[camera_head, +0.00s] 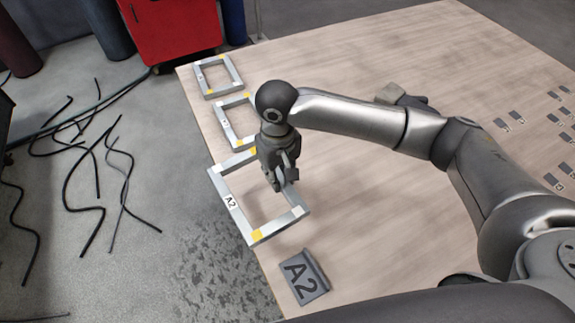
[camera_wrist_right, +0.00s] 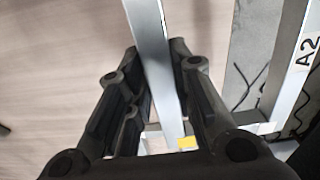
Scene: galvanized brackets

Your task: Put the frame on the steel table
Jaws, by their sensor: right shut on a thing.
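A square grey metal frame labelled A2, with yellow and white corner patches (camera_head: 232,204), is at the left edge of the wooden table and partly overhangs the floor. My right gripper (camera_head: 283,182) is on its right-hand bar. In the right wrist view the fingers (camera_wrist_right: 160,95) stand on both sides of that bar of the frame (camera_wrist_right: 150,40), shut on it. I cannot tell whether the frame touches the table or hangs just above it. My left gripper is out of view. No steel table can be made out.
Two similar frames lie farther back along the table edge, one far (camera_head: 201,79), one nearer (camera_head: 222,121). An A2 sign block (camera_head: 303,277) stands in front. Small dark plates (camera_head: 502,123) lie at the right. A red cabinet (camera_head: 172,28) and black cables (camera_head: 122,190) are on the floor.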

